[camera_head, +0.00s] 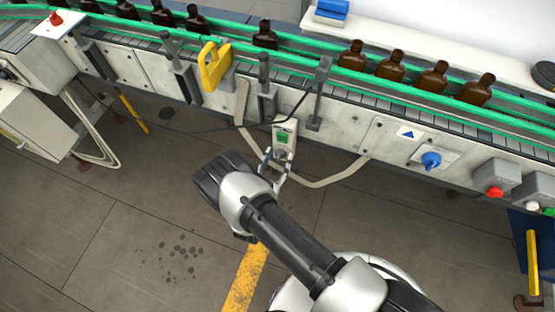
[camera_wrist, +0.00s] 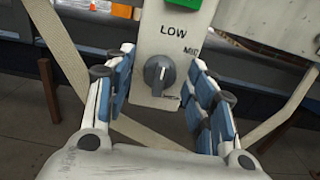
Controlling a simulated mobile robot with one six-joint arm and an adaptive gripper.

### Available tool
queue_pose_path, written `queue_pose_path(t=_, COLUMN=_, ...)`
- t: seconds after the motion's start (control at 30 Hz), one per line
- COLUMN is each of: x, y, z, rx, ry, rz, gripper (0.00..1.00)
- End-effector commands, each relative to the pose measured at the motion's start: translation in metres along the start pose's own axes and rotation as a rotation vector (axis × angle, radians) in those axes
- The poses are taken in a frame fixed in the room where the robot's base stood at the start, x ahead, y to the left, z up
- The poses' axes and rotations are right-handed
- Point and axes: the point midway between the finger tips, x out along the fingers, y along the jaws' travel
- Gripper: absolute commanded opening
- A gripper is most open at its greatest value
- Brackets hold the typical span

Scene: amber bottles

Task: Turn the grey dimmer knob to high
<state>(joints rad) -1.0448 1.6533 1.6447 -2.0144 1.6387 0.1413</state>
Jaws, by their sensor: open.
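The grey dimmer knob (camera_wrist: 158,72) is on a pale panel (camera_wrist: 205,17) marked LOW above it and MID at its upper right. A third, small marking below right is not readable. The knob's grip ridge stands near upright with a pale line on it; I cannot tell which marking it points to. My gripper (camera_wrist: 162,56) is open, with a blue-padded finger on either side of the knob and gaps showing between. In the head view my gripper (camera_head: 274,168) is at the lower part of the panel (camera_head: 291,129), where the knob is small.
A green part (camera_wrist: 195,3) sits above the labels. A pale strap or cable (camera_head: 333,178) hangs beside the panel. The conveyor (camera_head: 335,96) carries amber bottles (camera_head: 390,66). A yellow bracket (camera_head: 214,66), blue knob (camera_head: 431,160) and red button (camera_head: 495,192) are on its front.

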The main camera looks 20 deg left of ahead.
Motion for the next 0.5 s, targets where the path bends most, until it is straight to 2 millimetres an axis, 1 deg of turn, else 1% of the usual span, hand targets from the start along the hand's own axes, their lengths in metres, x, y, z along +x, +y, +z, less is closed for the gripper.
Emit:
queue_pose_path(t=0.1, x=-0.0002, y=0.0000, z=0.0001, rx=0.000, ry=0.000, rz=0.000, gripper=0.50)
queue_pose_path(t=0.5, x=-0.0005, y=-0.0002, z=-0.0001, rx=0.000, ry=0.000, rz=-0.001, gripper=0.24)
